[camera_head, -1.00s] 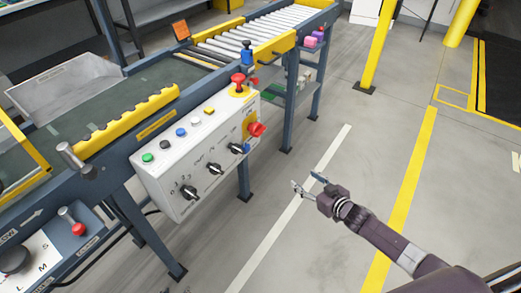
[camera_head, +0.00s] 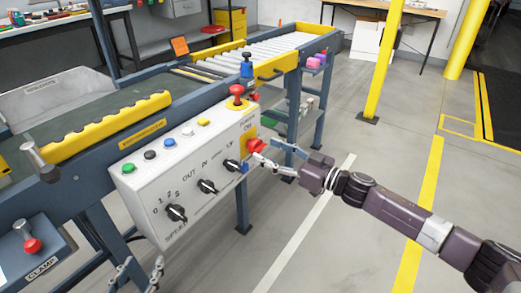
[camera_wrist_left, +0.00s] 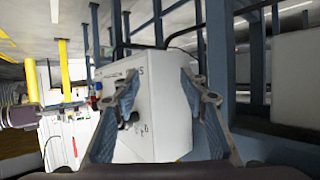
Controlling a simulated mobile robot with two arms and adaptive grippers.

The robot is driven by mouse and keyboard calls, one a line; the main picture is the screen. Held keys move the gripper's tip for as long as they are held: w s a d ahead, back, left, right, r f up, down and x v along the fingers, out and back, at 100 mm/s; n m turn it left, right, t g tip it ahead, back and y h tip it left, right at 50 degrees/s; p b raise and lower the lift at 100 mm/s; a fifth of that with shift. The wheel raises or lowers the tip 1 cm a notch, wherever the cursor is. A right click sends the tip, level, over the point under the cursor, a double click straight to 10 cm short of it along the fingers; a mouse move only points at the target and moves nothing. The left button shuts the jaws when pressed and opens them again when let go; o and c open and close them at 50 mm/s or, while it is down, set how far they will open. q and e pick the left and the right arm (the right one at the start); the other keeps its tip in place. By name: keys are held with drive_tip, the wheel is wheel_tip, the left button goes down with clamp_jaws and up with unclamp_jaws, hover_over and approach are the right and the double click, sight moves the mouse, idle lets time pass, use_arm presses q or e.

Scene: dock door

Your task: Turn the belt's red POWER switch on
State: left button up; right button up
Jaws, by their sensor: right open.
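The red POWER switch (camera_head: 254,146) sits on a yellow plate at the right end of the white control box (camera_head: 150,192), below the word ON. My right gripper (camera_head: 265,149) is open with its fingertips at the right edge of the switch. I cannot tell whether they touch it. My left gripper (camera_head: 140,267) is low in front of the box, at the bottom edge of the head view. In the left wrist view its fingers (camera_wrist_left: 160,92) are apart, with the box beyond them and nothing held.
A red mushroom button (camera_head: 237,92) stands on top of the box near a blue-capped post (camera_head: 247,65). Black knobs (camera_head: 207,187) line the box front. A clamp panel (camera_head: 30,248) is at the lower left. The floor to the right is clear.

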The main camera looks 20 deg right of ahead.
sight(263, 148)
use_arm(q)
drive_tip(key=shift+w+d+r+t+h, duration=0.15)
drive_tip(key=shift+w+r+t, duration=0.1)
drive_tip(key=shift+r, duration=0.3)
drive_tip(key=shift+w+d+r+t+h, duration=0.1)
drive_tip(key=shift+w+r+t, duration=0.15)
drive_tip(key=shift+r, duration=0.25)
drive_tip(key=shift+w+d+r+t+h, duration=0.1)
drive_tip(key=shift+w+d+r+t, duration=0.15)
drive_tip(key=shift+r, duration=0.3)
use_arm(e)
drive_tip(key=shift+x, duration=1.8)
use_arm(q)
drive_tip(key=shift+a, duration=0.1)
use_arm(e)
drive_tip(key=shift+c, duration=0.4)
drive_tip(key=c, duration=1.1)
